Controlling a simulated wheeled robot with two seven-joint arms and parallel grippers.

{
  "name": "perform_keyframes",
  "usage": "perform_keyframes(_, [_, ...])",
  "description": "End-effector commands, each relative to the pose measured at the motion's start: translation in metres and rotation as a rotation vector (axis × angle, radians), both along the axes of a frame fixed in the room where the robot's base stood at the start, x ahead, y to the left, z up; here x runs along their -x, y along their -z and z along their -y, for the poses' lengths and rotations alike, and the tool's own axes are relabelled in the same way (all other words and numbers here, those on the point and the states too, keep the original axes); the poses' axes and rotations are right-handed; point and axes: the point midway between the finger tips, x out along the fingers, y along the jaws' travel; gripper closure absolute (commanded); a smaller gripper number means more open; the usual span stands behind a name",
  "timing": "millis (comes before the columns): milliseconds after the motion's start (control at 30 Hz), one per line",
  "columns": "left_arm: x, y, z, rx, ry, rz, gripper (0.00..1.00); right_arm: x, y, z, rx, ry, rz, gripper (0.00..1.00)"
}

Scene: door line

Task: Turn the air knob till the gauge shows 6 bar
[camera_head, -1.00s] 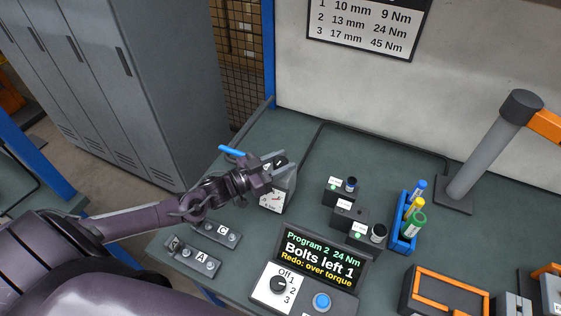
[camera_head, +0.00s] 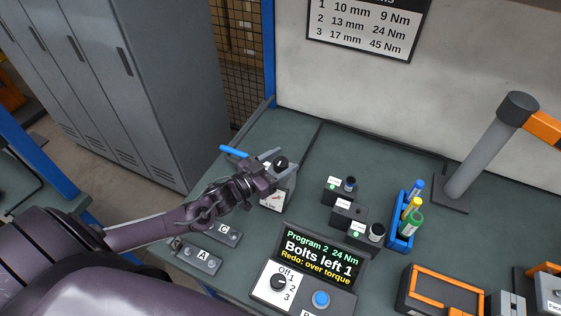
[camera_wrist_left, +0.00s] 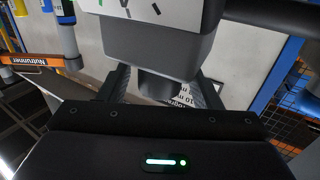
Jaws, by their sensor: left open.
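The air unit is a small pale box with a gauge face (camera_head: 274,199) on its front, standing on the bench at centre left. A thin red needle shows on the face, but its reading is too small to tell. The black air knob (camera_head: 281,163) sits on top of the box. My left gripper (camera_head: 274,161) is open, its fingers on either side of the knob. In the left wrist view the knob (camera_wrist_left: 167,87) hangs upside down between the two spread fingers, with gaps visible. Contact cannot be told. My right gripper is not in view.
A program display (camera_head: 322,257) with a selector knob (camera_head: 279,282) stands in front. Black socket holders (camera_head: 348,212) and a blue rack (camera_head: 402,236) with coloured tools stand to the right. Labelled plates (camera_head: 199,258) lie at front left. A grey post (camera_head: 487,150) stands at the back right.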

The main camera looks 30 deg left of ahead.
Motion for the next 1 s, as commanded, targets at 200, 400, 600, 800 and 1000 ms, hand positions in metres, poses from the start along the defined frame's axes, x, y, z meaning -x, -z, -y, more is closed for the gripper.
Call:
perform_keyframes(200, [0.007,0.002,-0.003,0.0,0.0,-0.003,0.42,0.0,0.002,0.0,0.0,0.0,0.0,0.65])
perform_keyframes(400, [0.033,0.003,-0.014,-0.002,0.001,-0.005,0.42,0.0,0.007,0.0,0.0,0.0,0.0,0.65])
perform_keyframes(600, [0.058,0.002,-0.025,-0.001,0.001,-0.004,0.42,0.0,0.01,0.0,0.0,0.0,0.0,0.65])
perform_keyframes(800, [0.07,0.001,-0.031,0.0,0.001,-0.001,0.42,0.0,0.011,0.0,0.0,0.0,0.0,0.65])
perform_keyframes(1000, [0.072,0.0,-0.031,0.0,0.0,0.0,0.42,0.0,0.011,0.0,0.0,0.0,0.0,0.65])
